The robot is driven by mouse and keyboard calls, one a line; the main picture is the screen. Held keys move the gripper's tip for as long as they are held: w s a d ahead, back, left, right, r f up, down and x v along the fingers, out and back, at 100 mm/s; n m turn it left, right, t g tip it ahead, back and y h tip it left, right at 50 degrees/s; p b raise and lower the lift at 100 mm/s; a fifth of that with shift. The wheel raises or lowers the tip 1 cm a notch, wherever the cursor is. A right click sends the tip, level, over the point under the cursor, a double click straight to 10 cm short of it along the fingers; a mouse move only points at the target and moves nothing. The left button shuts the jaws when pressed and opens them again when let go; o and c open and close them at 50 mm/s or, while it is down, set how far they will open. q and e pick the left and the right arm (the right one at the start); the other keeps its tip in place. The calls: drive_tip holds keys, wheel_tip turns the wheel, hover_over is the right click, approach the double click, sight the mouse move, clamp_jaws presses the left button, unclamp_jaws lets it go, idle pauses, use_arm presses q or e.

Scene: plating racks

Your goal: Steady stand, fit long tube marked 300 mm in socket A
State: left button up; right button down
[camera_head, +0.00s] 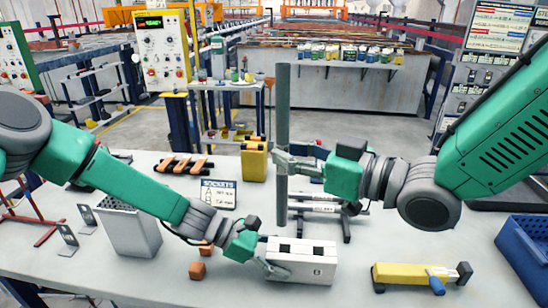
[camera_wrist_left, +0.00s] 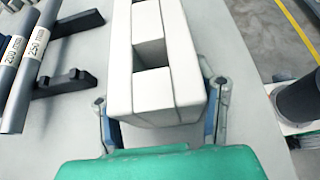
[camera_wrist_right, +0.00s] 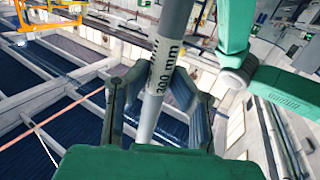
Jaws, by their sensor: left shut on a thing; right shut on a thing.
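A long grey tube (camera_head: 282,105) stands upright in my right gripper (camera_head: 284,162), which is shut around it. The right wrist view shows its 300 mm marking between the fingers (camera_wrist_right: 160,90). The tube's lower end shows just above or behind the white stand (camera_head: 302,268); I cannot tell the exact gap. The stand has two square sockets on top and a small letter on its front, too small to read surely. My left gripper (camera_head: 267,266) is shut on the stand's left end.
A dark rack (camera_wrist_left: 68,82) holds other tubes marked 200 and 250. A yellow tool (camera_head: 405,276) and blue crate (camera_head: 525,255) are right.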

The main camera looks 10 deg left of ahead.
use_arm(q)
drive_tip(key=shift+d+f, duration=0.3)
drive_tip(key=shift+d, duration=0.15)
drive_tip(key=shift+a, duration=0.35)
use_arm(e)
drive_tip(key=shift+d+f, duration=0.15)
drive_tip(key=shift+f, duration=1.3)
drive_tip(key=shift+d+f, duration=0.15)
drive_tip(key=shift+f, duration=1.3)
use_arm(q)
drive_tip(key=shift+d+r, duration=0.1)
use_arm(e)
drive_tip(key=shift+d, duration=0.2)
drive_tip(key=shift+d, duration=0.25)
drive_tip(key=shift+f, duration=3.8)
